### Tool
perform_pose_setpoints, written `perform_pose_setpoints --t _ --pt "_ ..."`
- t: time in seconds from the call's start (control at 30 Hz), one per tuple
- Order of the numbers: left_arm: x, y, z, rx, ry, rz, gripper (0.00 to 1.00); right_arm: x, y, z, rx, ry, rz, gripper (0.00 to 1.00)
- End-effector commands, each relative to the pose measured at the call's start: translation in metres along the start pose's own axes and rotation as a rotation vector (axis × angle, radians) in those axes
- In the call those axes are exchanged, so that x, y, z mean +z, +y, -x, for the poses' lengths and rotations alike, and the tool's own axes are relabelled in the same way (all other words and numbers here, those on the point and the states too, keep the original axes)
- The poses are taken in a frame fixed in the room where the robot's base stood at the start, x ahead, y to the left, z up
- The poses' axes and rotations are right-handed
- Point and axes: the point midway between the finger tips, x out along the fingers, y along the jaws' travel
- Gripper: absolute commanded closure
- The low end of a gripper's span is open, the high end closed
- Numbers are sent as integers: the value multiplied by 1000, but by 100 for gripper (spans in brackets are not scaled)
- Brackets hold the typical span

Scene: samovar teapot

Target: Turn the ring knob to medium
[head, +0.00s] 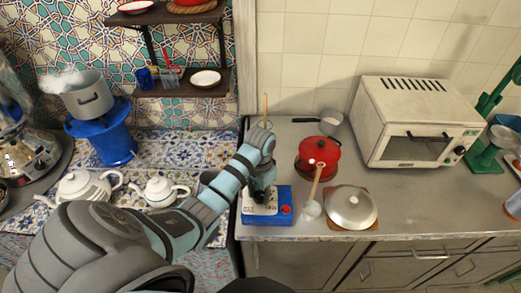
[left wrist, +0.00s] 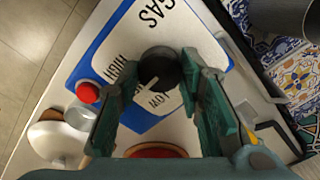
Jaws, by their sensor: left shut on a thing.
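The ring knob (left wrist: 160,68) is a round black knob with a white pointer line. It sits on a blue and white panel marked GAS (left wrist: 125,30), with the words HIGH and LOW partly visible. The pointer slants to the lower left in the left wrist view, between HIGH on the left and LOW below. My left gripper (left wrist: 160,82) has its green fingers on either side of the knob and is shut on it. In the head view the left gripper (head: 262,190) reaches down onto the blue and white box (head: 267,216) and mostly hides the knob. My right gripper is not in view.
A red button (head: 286,209) is on the box's right side. White teapots (head: 86,188) stand left on the tiled top. A steaming pot (head: 89,97) is on a blue burner.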

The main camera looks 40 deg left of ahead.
Motion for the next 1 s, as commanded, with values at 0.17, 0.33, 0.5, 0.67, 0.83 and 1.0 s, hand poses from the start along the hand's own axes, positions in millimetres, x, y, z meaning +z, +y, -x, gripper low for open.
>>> perform_pose_setpoints --t 0.17,0.33,0.5,0.67,0.83,1.0 --pt "0 0 1 -1 -1 1 60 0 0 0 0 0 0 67" --pt "0 0 0 -1 -1 2 46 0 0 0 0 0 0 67" --pt "0 0 0 -1 0 2 46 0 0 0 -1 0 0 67" --pt "0 0 0 -1 0 2 46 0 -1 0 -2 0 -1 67" --pt "0 0 0 0 0 45 46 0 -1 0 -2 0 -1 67" --pt "-3 2 12 0 2 103 46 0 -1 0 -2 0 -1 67"
